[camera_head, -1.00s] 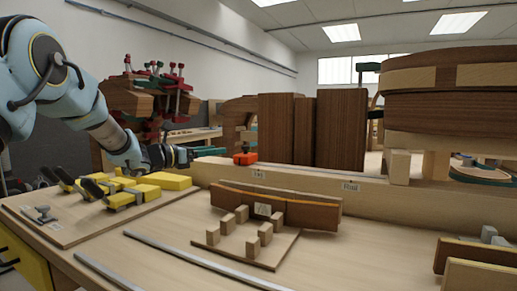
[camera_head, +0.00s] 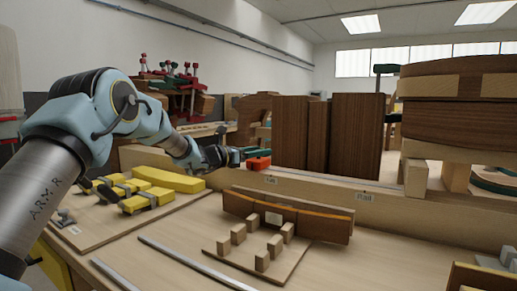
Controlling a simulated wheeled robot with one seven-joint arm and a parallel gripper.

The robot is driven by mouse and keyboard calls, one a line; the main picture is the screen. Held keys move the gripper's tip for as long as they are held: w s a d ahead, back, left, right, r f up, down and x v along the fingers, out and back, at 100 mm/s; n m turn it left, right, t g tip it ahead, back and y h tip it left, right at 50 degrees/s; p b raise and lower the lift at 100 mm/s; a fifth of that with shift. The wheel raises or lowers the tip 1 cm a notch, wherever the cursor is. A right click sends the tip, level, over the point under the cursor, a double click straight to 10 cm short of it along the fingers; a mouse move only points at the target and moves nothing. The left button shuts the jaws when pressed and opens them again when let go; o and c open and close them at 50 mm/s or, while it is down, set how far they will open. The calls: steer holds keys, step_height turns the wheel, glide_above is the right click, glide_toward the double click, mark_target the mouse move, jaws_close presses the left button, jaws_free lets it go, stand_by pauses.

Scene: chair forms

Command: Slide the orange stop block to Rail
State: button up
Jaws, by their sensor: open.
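The orange stop block (camera_head: 258,163) sits on the long wooden fence at the back of the bench, close to the label at the left, which seems to read Leg (camera_head: 271,180). The Rail label (camera_head: 365,197) is on the fence face further right. My gripper (camera_head: 249,155) is open and reaches in from the left, with its tip at the block's left end and upper edge. The fingers are small and partly blend with the background. I cannot tell whether they touch or straddle the block.
Tall dark wood boards (camera_head: 355,135) stand behind the fence. A curved laminated form (camera_head: 455,85) stands on blocks at the right. Yellow clamps (camera_head: 150,198) lie on a board at the left.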

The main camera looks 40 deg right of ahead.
jaws_close()
stand_by(0.6)
stand_by(0.9)
